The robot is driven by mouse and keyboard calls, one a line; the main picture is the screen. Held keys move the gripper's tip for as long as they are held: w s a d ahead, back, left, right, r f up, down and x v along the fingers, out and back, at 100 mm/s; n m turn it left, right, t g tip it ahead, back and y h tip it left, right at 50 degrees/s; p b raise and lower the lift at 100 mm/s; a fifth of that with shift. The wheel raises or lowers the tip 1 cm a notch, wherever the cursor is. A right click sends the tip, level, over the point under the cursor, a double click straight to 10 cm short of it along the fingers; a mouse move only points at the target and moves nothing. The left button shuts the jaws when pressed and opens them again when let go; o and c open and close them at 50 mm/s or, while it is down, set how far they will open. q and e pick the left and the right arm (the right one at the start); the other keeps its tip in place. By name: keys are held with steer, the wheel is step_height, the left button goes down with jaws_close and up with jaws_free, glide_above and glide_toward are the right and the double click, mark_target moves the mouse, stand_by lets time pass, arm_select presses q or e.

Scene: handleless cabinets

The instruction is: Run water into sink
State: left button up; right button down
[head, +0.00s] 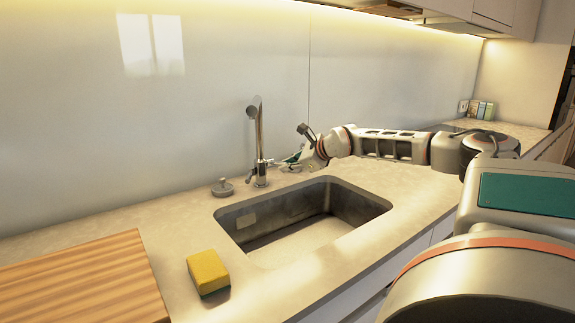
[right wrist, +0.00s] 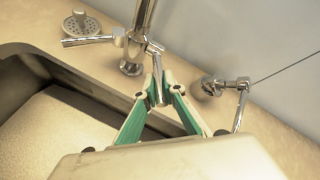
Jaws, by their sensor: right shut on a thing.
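A chrome faucet (head: 258,140) stands upright behind the sink (head: 235,222), against the wall panel. Its upright body shows at the top of the right wrist view (right wrist: 140,18). My right gripper (head: 284,164) reaches in from the right to the faucet's side, above the sink's back rim. In the right wrist view, its green fingers (right wrist: 158,88) close together on the faucet's thin chrome lever (right wrist: 155,50). The fingertips hide part of the lever. The basin looks empty, and no water stream is visible. My left gripper is not in view.
A round drain fitting (head: 222,187) sits left of the faucet. A second chrome fixture (right wrist: 212,85) stands on the counter, right of the fingers. A yellow sponge (head: 208,271) and a wooden board (head: 85,280) lie on the counter at front left.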

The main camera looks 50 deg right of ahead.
stand_by(0.3)
steer(key=c, duration=2.1)
jaws_free()
steer(key=shift+r, duration=0.1)
steer(key=shift+s+a+r, duration=0.15)
steer(key=shift+s+r, duration=0.35)
steer(key=shift+s, duration=0.1)
steer(key=shift+f+v, duration=0.1)
steer(key=shift+v, duration=1.35)
steer(key=shift+f+v, duration=0.15)
steer(key=shift+v, duration=1.35)
